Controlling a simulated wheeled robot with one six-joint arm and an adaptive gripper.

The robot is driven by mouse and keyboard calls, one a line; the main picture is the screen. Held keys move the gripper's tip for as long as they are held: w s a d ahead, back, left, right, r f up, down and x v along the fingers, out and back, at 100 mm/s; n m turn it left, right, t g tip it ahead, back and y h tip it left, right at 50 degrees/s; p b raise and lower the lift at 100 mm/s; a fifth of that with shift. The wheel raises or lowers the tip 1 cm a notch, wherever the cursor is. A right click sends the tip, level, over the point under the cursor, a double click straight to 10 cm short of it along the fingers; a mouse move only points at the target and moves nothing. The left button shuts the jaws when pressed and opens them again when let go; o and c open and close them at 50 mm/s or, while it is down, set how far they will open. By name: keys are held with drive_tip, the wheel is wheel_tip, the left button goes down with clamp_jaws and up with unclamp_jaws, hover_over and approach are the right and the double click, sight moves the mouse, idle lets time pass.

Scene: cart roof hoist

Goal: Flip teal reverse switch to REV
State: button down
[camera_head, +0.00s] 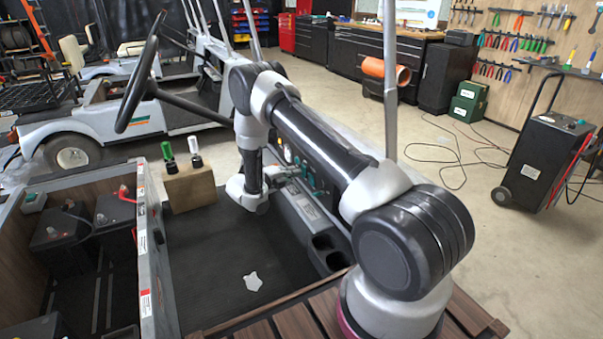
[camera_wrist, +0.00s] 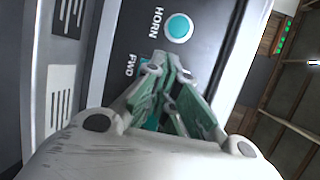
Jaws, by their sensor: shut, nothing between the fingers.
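My gripper (camera_wrist: 166,70) is shut and empty, its fingers pointing at a dark control panel (camera_wrist: 130,30). The panel carries a white FWD label, just left of the fingertips. No REV label is visible; the fingers cover that part. I cannot tell whether the fingertips touch anything. In the head view my gripper (camera_head: 287,174) is at the cart's console (camera_head: 304,208), partly behind my arm.
A round teal HORN button (camera_wrist: 179,27) sits above the fingertips in the wrist view. The console has cup holders (camera_head: 326,250). A cardboard-coloured block (camera_head: 189,188) with two upright handles stands left of my arm. The dark cart floor (camera_head: 215,255) is mostly clear.

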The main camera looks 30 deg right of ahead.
drive_tip(key=shift+a+f, duration=0.25)
drive_tip(key=shift+a, duration=1.2)
drive_tip(key=shift+a+f, duration=0.2)
drive_tip(key=shift+a, duration=1.25)
